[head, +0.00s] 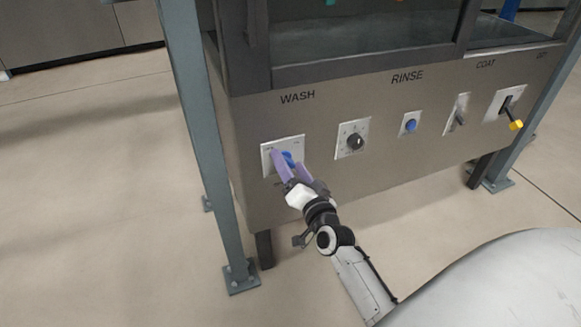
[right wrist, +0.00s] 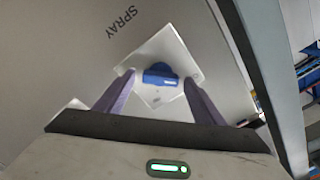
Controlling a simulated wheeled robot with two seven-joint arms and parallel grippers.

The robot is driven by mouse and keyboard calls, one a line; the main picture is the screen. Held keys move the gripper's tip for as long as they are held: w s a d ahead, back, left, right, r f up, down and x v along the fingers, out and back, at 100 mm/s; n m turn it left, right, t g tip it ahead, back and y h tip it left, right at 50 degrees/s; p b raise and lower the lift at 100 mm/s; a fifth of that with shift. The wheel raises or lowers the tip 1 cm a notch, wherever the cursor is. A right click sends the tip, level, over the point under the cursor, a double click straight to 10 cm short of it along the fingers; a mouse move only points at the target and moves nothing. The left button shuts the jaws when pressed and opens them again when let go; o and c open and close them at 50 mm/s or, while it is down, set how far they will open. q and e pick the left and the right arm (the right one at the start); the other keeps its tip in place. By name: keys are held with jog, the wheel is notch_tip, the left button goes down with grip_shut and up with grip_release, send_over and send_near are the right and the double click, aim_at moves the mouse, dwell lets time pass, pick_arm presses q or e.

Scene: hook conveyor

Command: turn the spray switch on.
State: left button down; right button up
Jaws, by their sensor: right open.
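The spray switch is a blue knob (head: 288,159) on a white plate (head: 268,147) below the WASH label, at the left end of the machine's panel. In the right wrist view the blue knob (right wrist: 160,76) sits on its tilted white plate (right wrist: 168,50), near the word SPRAY. My right gripper (head: 283,164) is open at the plate, its purple fingers in front of it and partly hiding the knob. In the right wrist view the fingers (right wrist: 159,90) stand apart, one on each side of the knob, with gaps between. My left gripper is out of view.
Right of the switch the panel holds a dial (head: 355,142), a blue button (head: 411,125), a toggle switch (head: 459,118) and a yellow-tipped lever (head: 515,125). A blue-grey post (head: 200,130) stands just left of the panel. The floor in front is clear.

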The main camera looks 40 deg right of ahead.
jog(key=c, duration=1)
jog(key=shift+c, duration=0.2)
